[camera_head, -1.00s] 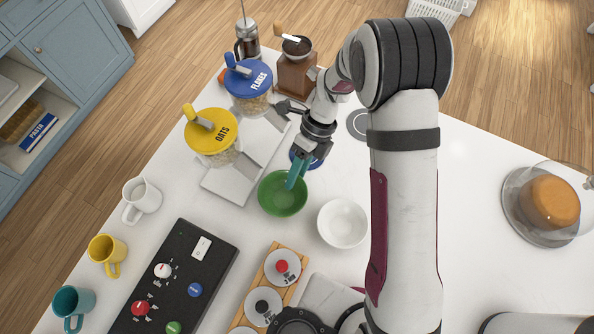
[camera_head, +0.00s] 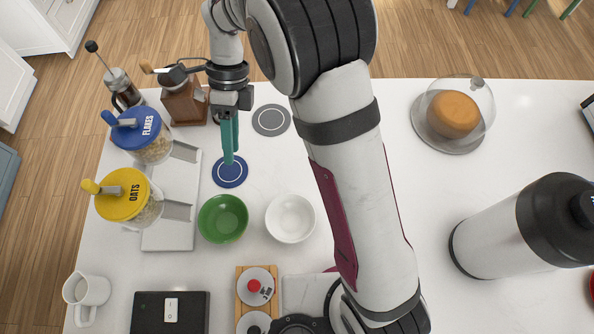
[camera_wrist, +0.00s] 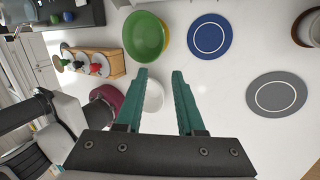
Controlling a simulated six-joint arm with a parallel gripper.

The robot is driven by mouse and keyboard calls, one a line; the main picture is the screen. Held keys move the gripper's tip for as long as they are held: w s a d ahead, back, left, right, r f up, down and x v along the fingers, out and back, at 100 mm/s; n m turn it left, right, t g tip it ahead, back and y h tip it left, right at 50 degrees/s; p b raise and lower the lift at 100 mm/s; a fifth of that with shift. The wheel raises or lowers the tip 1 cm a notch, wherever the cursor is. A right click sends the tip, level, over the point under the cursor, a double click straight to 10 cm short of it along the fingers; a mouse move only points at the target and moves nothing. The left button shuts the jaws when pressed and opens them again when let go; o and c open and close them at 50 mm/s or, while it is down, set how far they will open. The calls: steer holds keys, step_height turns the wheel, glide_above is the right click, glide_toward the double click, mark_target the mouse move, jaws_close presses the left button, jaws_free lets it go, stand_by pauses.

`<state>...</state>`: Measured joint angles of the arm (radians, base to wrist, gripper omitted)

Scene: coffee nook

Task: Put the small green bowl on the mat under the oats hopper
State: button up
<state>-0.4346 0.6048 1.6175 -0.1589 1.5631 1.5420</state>
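The small green bowl (camera_head: 222,218) stands upright on the counter by the spout of the yellow-lidded oats hopper (camera_head: 130,196). In the wrist view the green bowl (camera_wrist: 145,37) has a thin yellow edge (camera_wrist: 166,38) showing beneath one side. That edge looks like a mat, mostly hidden by the bowl. My gripper (camera_head: 229,160) is above the blue mat (camera_head: 230,172), apart from the bowl. In the wrist view the gripper's (camera_wrist: 162,73) two teal fingers are spread with nothing held between them.
A white bowl (camera_head: 290,218) stands right of the green one. The blue-lidded flakes hopper (camera_head: 147,135) is behind the oats hopper. A grey mat (camera_head: 271,121) lies farther back. A wooden rack (camera_head: 243,290) with small lidded items is in front. The right-hand counter middle is clear.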

steer(key=s+d+r+n+t, duration=0.2)
steer(key=s+d+r+n, duration=0.3)
steer(key=d+r, duration=0.3)
steer(key=s+d+n+t, duration=0.3)
steer(key=s+d+n, duration=0.6)
steer(key=s, duration=0.2)
steer(key=shift+s+d+f, duration=0.25)
steer(key=shift+s+f, duration=0.05)
steer(key=shift+s, duration=0.1)
stand_by(0.5)
